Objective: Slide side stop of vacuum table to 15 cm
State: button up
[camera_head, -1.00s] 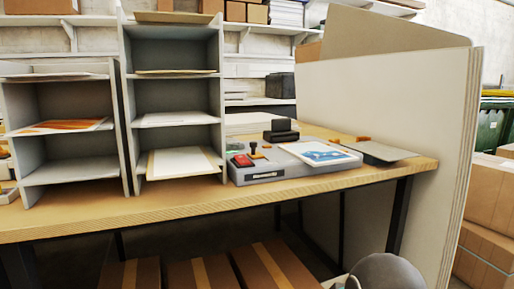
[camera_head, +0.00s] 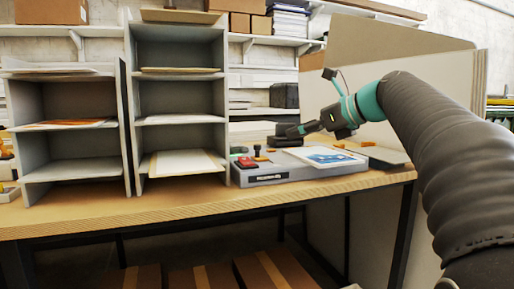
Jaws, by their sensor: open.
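The grey vacuum table (camera_head: 262,178) lies on the right part of the wooden bench, with a printed sheet (camera_head: 325,156) on its top. A red control (camera_head: 245,162) and a small dark upright knob on an orange base (camera_head: 258,152) are at its left end. I cannot tell for sure which part is the side stop; a small orange piece (camera_head: 348,146) shows at the back right. My gripper (camera_head: 292,132) is open and empty as far as I see, in the air above the back of the table. Its fingers are small and dark here.
Grey shelf units with paper (camera_head: 182,164) stand left of the vacuum table. A black block (camera_head: 284,142) is behind it. A large upright panel (camera_head: 400,65) closes off the back right. The front strip of the bench (camera_head: 200,199) is clear.

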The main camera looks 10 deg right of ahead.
aim_at(262, 158)
jog(key=x, duration=1.3)
jog(key=shift+w+a+r+b, duration=0.1)
jog(key=shift+w+a+b, duration=0.05)
jog(key=shift+w+b, duration=0.3)
grip_shut()
